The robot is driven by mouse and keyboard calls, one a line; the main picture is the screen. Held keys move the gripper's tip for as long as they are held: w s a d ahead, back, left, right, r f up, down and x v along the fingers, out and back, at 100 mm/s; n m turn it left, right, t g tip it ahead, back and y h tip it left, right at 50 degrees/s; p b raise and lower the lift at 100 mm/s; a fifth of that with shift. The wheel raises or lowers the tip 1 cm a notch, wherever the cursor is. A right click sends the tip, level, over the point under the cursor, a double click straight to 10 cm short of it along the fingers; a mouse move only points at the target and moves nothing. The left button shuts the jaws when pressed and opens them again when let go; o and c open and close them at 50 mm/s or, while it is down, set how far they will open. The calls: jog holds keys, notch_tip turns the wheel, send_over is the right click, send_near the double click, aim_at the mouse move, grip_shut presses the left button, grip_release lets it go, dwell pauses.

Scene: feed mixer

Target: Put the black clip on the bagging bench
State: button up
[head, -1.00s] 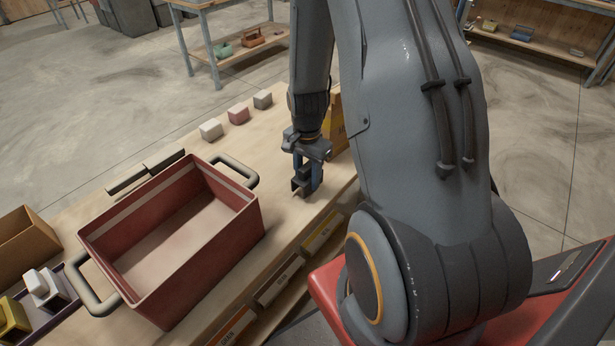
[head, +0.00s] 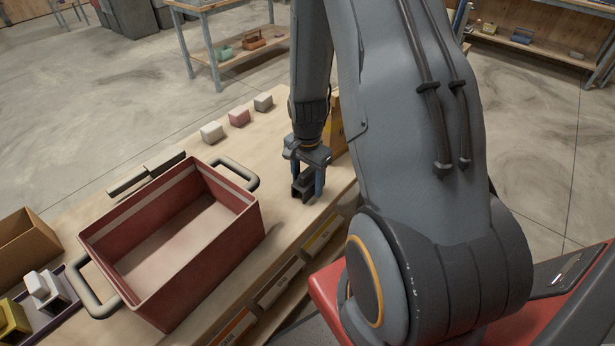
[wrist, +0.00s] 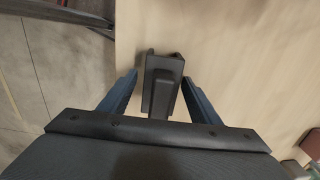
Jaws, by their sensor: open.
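The black clip (head: 302,187) stands on the wooden bench top (head: 278,222), to the right of the red bin. My gripper (head: 308,187) is over it with the fingers pointing down. In the wrist view the clip (wrist: 162,85) lies between the two blue fingers of my gripper (wrist: 159,88), with a gap on each side. The fingers are open and do not hold it. In the head view part of the clip is hidden behind a finger.
A tray with white and yellow items lies at lower left.

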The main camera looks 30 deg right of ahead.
notch_tip(320, 180, up, 11)
jog(key=b, duration=0.3)
jog(key=shift+w+f, duration=0.1)
jog(key=shift+f, duration=0.1)
jog(key=shift+a+r, duration=0.1)
jog(key=shift+r, duration=0.75)
jog(key=s+a+r+n+t, duration=0.1)
jog(key=s+a+r+n, duration=0.1)
jog(key=s+a+n, duration=0.2)
jog(key=s+a+r+n, duration=0.3)
jog(key=a+n, duration=0.5)
jog(key=n, duration=0.2)
jog(key=shift+s+a+t, duration=0.35)
jog(key=shift+t, duration=0.05)
jog(key=shift+r, duration=0.1)
